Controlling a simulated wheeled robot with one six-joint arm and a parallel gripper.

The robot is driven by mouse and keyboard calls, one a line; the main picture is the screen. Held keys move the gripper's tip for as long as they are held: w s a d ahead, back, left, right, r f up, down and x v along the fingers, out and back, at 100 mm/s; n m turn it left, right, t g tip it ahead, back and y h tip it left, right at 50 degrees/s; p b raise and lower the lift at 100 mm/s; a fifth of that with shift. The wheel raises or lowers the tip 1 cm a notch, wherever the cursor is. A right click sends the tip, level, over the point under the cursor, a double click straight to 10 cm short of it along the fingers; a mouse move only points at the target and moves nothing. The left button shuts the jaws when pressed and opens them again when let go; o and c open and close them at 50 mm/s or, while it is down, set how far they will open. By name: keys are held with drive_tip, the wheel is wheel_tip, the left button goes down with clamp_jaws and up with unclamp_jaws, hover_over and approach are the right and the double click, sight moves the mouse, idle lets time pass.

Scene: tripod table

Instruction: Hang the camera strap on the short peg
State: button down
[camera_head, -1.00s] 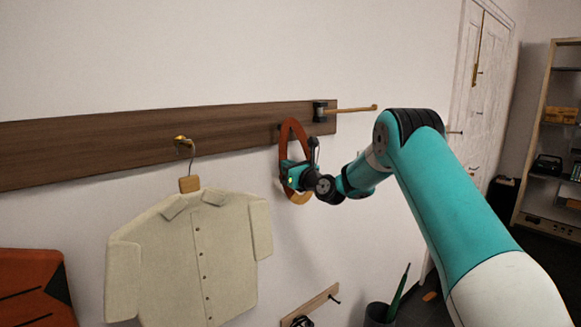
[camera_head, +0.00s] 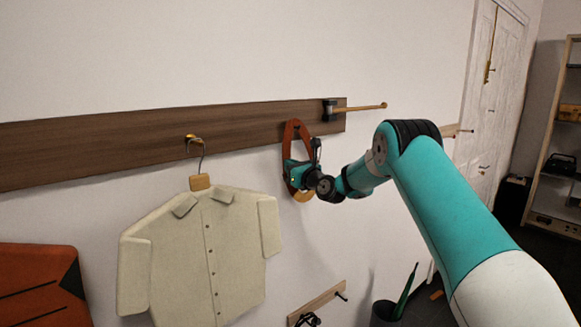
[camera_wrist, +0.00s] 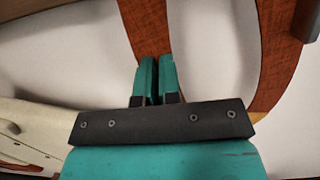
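The camera strap (camera_head: 289,138) is an orange-brown loop hanging upright in front of the right part of the wooden wall board. My gripper (camera_head: 291,174) is at the loop's lower part. In the wrist view my gripper's teal fingers (camera_wrist: 158,80) are close together on the strap's left band (camera_wrist: 147,28); the right band (camera_wrist: 283,48) runs free. A small dark stub (camera_head: 297,124) shows inside the loop's top, on the board. It may be the short peg; I cannot tell whether the strap rests on it.
A long wooden peg (camera_head: 360,108) with a dark bracket juts out right of the strap. A cream shirt (camera_head: 205,250) hangs from a brass peg (camera_head: 190,138) on the board (camera_head: 100,145) to the left. A lower rail (camera_head: 318,302) and a dark pot (camera_head: 382,314) are below.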

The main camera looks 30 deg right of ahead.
drive_tip(key=shift+a+f, duration=0.1)
drive_tip(key=shift+f, duration=0.2)
drive_tip(key=c, duration=1.2)
unclamp_jaws()
drive_tip(key=shift+c, duration=0.2)
drive_tip(key=shift+r, duration=0.2)
